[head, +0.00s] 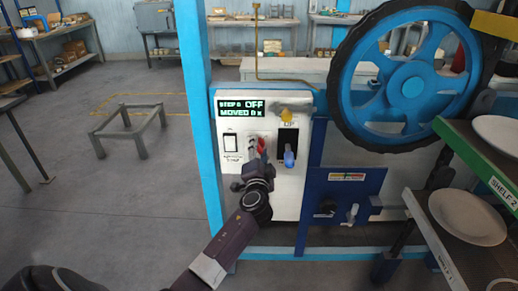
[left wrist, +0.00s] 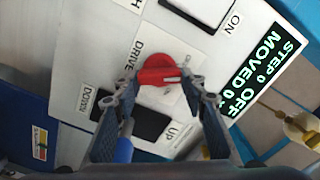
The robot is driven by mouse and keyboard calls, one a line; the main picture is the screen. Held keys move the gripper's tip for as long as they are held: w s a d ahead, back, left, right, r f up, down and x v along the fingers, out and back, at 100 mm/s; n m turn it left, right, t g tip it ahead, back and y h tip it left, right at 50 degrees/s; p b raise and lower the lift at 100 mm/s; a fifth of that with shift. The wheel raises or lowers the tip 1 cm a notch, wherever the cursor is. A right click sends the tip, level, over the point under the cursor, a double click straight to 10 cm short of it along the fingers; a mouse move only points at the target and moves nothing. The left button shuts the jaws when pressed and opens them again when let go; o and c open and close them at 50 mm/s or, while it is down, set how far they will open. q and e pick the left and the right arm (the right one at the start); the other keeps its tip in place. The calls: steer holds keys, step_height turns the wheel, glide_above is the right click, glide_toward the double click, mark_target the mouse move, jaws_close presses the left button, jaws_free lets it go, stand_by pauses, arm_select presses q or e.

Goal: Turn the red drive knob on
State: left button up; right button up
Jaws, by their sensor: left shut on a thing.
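The red drive knob (head: 263,146) is on the white control panel (head: 290,204). In the left wrist view the red knob (left wrist: 158,70) sits beside the printed word DRIVE, and a pale mark on it points to the right of the picture. My left gripper (head: 256,152) is at the panel, shut on the knob with one finger on each side. It also shows in the left wrist view (left wrist: 165,92). The green display (head: 241,106) reads STEP 0, OFF and MOVED 0. My right gripper is not in view.
A blue-handled lever (head: 289,157) in a black slot is close to the right of the knob. A white rocker switch (head: 231,143) is to its left. A blue wheel (head: 413,87) stands above right. Shelves with plates (head: 468,217) are at the right. The floor at left is mostly open.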

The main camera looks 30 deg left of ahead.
arm_select(q)
steer(key=m, duration=0.3)
steer(key=m+p, duration=0.1)
steer(key=m, duration=0.3)
steer(key=shift+f+p, duration=0.15)
steer(key=shift+p, duration=0.2)
steer(key=m+p, duration=0.1)
steer(key=m, duration=0.3)
steer(key=shift+f+m+p, duration=0.1)
steer(key=shift+m+p, duration=0.25)
steer(key=shift+m, duration=0.05)
steer(key=shift+f+m+p, duration=0.2)
steer(key=shift+m+p, duration=0.4)
steer(key=shift+m, duration=1)
steer(key=o, duration=1.2)
steer(key=shift+c, duration=0.2)
